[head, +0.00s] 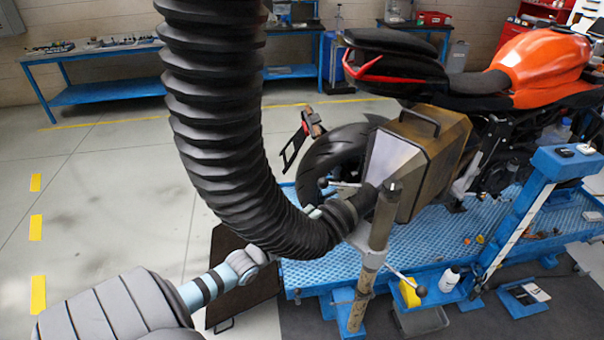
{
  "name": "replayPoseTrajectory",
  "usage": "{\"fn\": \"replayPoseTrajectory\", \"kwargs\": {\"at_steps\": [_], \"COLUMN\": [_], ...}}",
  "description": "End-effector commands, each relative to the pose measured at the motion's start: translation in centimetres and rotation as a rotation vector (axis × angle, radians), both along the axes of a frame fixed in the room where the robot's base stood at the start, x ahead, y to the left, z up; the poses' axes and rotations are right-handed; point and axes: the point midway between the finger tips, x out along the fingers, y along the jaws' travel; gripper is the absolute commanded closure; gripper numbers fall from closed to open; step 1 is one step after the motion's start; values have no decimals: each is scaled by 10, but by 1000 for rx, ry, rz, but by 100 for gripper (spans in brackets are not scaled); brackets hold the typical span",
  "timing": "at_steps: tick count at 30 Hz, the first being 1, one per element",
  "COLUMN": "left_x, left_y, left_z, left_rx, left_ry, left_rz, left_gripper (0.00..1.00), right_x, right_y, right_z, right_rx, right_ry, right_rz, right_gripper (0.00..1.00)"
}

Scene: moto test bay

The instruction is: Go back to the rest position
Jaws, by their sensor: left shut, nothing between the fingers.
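My left arm comes in from the lower left, and its pale wrist passes behind the big black ribbed hose (215,120). My left gripper (315,211) is mostly hidden by the hose. Only small pale parts show past the hose's edge, near its lower end by the stand. It is shut and empty. I cannot tell whether it touches the hose or the stand. My right gripper is not in view.
The hose's lower end meets a worn metal post (377,245). Behind it, an orange motorcycle (545,65) with a boxy side case (437,150) stands on a blue lift (335,270). A dark panel (245,302) lies behind my wrist. Open floor (110,205) extends left, towards a blue bench (105,50).

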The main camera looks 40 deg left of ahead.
Motion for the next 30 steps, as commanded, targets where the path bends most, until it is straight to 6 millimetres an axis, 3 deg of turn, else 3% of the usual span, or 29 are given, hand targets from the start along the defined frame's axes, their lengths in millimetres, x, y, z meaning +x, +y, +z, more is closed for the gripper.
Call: {"fn": "replayPoseTrajectory", "kwargs": {"at_steps": [3, 6, 14, 17, 20, 23, 24, 26, 27, 29, 30], "left_x": [-18, -24, -25, -25, -43, -89, -115, -157, -188, -237, -271], "left_y": [2, 3, 3, 4, 27, 45, 48, 45, 39, 23, 9], "left_z": [-1, -2, -2, -9, -70, -167, -207, -263, -297, -344, -372], "left_rx": [2, 1, -12, -146, -385, -632, -721, -840, -908, -993, -1036], "left_ry": [0, 0, -1, 29, 201, 395, 469, 565, 626, 712, 769], "left_rz": [-3, -1, -1, 5, 104, 307, 403, 549, 649, 794, 886], "left_gripper": [100, 100, 100, 100, 100, 100, 100, 100, 100, 100, 100], "right_x": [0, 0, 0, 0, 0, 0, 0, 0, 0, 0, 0], "right_y": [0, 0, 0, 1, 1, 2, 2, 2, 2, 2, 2], "right_z": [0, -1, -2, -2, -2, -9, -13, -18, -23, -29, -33], "right_rx": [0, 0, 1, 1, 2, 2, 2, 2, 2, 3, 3], "right_ry": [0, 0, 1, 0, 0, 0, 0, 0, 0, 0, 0], "right_rz": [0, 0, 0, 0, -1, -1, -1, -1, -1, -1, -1], "right_gripper": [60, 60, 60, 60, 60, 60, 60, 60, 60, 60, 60]}}
